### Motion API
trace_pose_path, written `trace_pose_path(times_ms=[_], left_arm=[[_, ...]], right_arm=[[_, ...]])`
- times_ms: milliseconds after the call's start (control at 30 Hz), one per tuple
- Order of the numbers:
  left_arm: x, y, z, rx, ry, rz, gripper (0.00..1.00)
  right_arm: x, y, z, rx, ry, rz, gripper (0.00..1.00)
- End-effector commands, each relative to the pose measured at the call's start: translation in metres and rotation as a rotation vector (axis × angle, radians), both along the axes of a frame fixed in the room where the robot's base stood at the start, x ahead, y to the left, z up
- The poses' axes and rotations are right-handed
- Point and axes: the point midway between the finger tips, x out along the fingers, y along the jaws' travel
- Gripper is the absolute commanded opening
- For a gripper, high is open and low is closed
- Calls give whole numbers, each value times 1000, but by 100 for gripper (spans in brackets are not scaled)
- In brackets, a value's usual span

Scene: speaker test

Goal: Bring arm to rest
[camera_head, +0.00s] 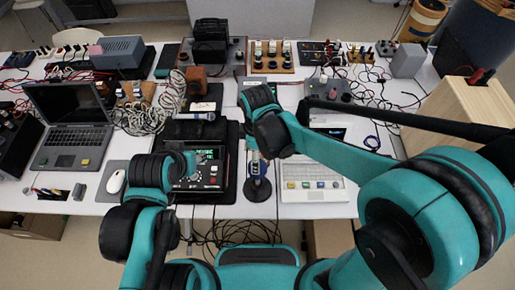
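My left arm comes in low at the left, and its wrist is at the table's front edge. The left gripper (188,166) is small and partly hidden by the wrist, in front of a black device with a green-lit display (209,154). My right arm reaches in from the right to the middle of the table. The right gripper (252,150) points down above a small blue and grey upright object on a round dark base (259,190). Whether it touches this object is unclear. The fingers of both grippers are too small and covered to read.
The white table (90,208) is crowded. A laptop (75,135) and white mouse (116,181) are at the left, and a light keyboard-like device (311,183) is right of centre. Cables and instruments fill the back. A wooden box (455,120) stands at the right.

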Motion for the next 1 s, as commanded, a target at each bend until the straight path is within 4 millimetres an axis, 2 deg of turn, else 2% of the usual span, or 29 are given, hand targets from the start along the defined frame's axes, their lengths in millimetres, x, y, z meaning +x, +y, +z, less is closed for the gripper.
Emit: trace_pose_path(times_ms=[100, 200, 467, 567, 667, 900, 1000], left_arm=[[0, 0, 0, 0, 0, 0, 41], [0, 0, 0, 0, 0, 0, 41], [0, 0, 0, 0, 0, 0, 41], [0, 0, -4, 0, 0, 0, 41], [0, 0, -13, 0, 0, 0, 41], [0, 0, -40, 0, 0, 0, 41], [0, 0, -50, 0, 0, 0, 41]], right_arm=[[0, 0, 21, 0, 0, 0, 74], [0, 0, 33, 0, 0, 0, 74], [0, -1, 42, 1, -2, -5, 74], [-1, -10, 42, 11, -23, -64, 74], [-4, -33, 44, 40, -80, -214, 74], [-23, -109, 41, 192, -288, -790, 74], [-34, -136, 36, 272, -367, -1016, 74]])
